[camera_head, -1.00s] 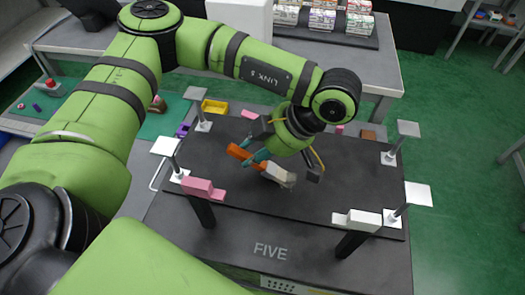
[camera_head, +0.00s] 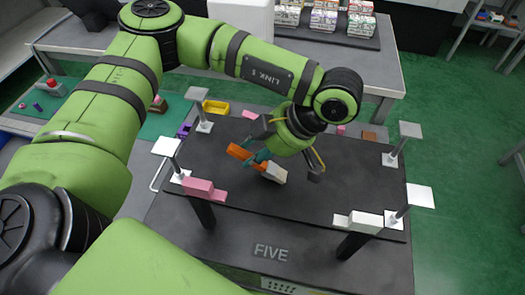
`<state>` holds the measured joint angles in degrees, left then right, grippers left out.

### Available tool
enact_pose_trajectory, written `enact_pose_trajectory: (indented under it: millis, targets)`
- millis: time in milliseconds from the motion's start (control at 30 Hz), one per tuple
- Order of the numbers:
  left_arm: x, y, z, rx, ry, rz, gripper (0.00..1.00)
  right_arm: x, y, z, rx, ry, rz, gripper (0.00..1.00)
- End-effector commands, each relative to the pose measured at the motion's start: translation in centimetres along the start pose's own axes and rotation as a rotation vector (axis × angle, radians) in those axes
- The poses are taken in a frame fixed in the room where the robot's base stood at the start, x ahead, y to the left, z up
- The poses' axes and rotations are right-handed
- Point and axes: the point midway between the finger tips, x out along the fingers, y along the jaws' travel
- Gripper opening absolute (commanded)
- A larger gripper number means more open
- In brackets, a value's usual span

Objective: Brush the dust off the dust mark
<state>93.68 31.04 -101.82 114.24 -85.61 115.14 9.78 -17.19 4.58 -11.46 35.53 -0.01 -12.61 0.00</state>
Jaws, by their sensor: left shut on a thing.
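My left gripper (camera_head: 259,157) is low over the dark board (camera_head: 330,190), its teal fingertips shut on a brush. The brush has an orange handle (camera_head: 238,152) to the left of the fingers and a pale head (camera_head: 275,173) to the right of them, partly hidden by the gripper. The head is close to the board; I cannot tell whether it touches. I cannot make out a dust mark; the arm and brush cover part of the board. My right gripper is not in view.
Grey posts with square plates (camera_head: 420,196) stand at the board's corners. A pink block (camera_head: 204,190) and a white block (camera_head: 358,219) sit along its front edge. A yellow tray (camera_head: 215,107) lies beyond the board at the back left. The board's right part is clear.

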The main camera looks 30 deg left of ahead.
Motion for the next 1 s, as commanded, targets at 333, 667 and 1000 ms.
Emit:
enact_pose_trajectory:
  millis: [333,667,1000]
  targets:
    - [-0.5,0.0,0.8,0.003,0.000,0.002,0.00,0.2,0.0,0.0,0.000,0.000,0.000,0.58]
    - [-1.2,-0.1,1.9,0.001,0.000,0.001,0.00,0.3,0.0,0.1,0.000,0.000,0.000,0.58]
    - [0.5,-0.1,0.0,0.000,0.001,-0.001,0.00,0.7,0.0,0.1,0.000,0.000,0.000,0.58]
